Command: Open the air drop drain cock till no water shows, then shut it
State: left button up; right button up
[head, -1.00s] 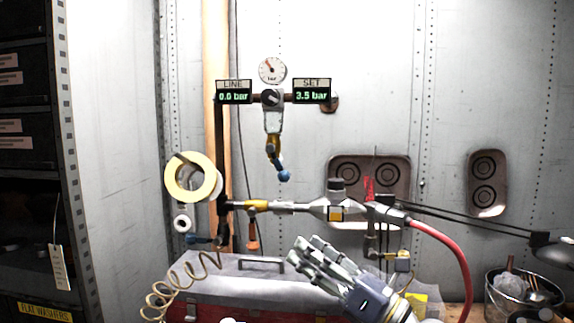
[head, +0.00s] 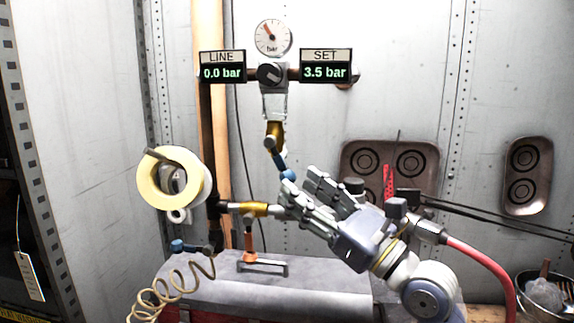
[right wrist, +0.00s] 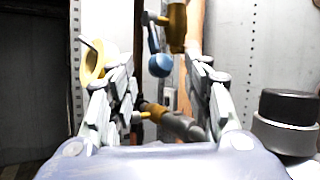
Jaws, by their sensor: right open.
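A clear bowl (head: 275,103) hangs under the regulator in the head view. A brass cock (head: 275,136) is below it, its lever ending in a blue tip (head: 288,174) that slants down right. I cannot make out water in the bowl. My right gripper (head: 297,190) is open, its fingertips just below the blue tip. In the right wrist view the blue tip (right wrist: 159,65) shows between the open fingers (right wrist: 160,85); I cannot tell whether they touch it. A second blue handle (head: 185,245) is at the foot of the vertical pipe. My left gripper is not in view.
The line display (head: 222,72) reads 0.0 bar and the set display (head: 325,72) 3.5 bar. A tape roll (head: 150,185) hangs left. A red hose (head: 485,262) curves down right. A toolbox lies below.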

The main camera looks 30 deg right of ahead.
aim_at(294, 182)
jog(key=p+x, duration=0.1)
jog(key=x, duration=0.3)
jog(key=shift+r, duration=0.1)
jog(key=shift+w+a+r+p, duration=0.1)
jog(key=shift+w+a+p, duration=0.05)
jog(key=shift+w+p, duration=0.2)
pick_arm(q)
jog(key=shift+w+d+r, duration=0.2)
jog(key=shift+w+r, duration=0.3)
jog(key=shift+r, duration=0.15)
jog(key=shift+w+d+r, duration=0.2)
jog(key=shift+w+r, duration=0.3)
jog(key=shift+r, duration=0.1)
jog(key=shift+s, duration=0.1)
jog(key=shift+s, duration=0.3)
pick_arm(e)
grip_shut()
